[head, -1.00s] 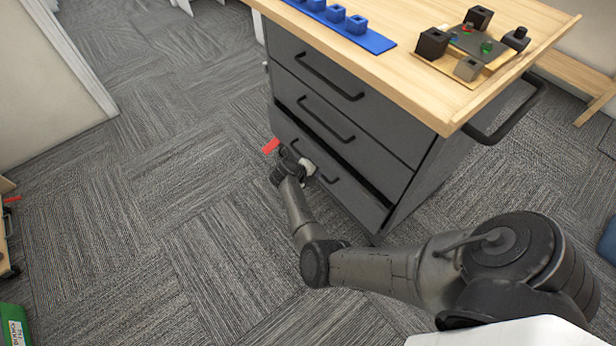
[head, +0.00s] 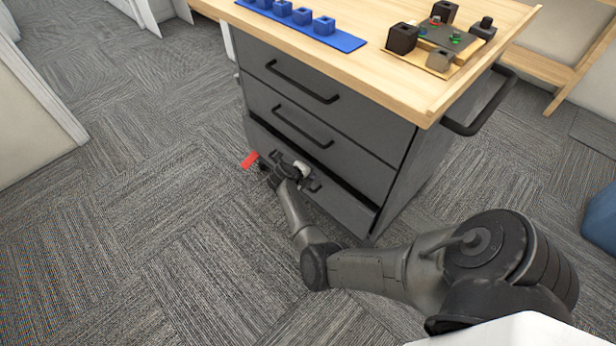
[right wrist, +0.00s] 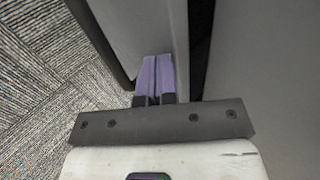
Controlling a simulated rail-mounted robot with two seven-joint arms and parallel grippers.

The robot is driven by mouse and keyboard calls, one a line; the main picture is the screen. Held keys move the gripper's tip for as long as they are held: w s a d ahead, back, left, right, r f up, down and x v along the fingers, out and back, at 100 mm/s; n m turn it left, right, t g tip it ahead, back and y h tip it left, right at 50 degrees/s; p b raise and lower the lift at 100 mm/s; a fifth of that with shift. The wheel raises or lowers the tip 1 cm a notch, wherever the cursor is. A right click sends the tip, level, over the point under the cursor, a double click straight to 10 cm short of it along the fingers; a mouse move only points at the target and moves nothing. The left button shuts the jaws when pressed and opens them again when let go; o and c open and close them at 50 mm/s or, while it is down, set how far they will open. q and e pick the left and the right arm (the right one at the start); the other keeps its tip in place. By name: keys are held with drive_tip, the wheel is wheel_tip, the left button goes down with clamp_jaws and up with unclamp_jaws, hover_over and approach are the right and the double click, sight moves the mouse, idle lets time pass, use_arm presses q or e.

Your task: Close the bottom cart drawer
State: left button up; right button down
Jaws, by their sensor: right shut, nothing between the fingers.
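The grey cart (head: 390,145) has three drawers with dark bar handles. The bottom drawer (head: 340,207) stands slightly out, with a dark gap above its front. My right gripper (head: 302,178) is low at this drawer's front, beside its handle (head: 277,157), and partly hides it. In the right wrist view, the purple fingertips (right wrist: 155,75) are shut together with nothing between them. They are at the grey drawer front (right wrist: 115,25), between the dark handle bar and the dark gap; firm contact is hard to tell. My left gripper is not in view.
The wooden cart top (head: 375,75) holds a blue strip (head: 300,25) with several blocks and a board with dark blocks (head: 435,50). A red piece (head: 250,159) shows by the drawer's left end. Carpet left of the cart is clear.

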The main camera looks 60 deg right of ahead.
drive_tip(key=d, duration=0.2)
drive_tip(key=s+d+p, duration=0.1)
drive_tip(key=d, duration=0.1)
drive_tip(key=shift+s+d, duration=0.2)
drive_tip(key=shift+d, duration=0.05)
drive_tip(key=shift+s+f, duration=0.1)
drive_tip(key=shift+f, duration=0.05)
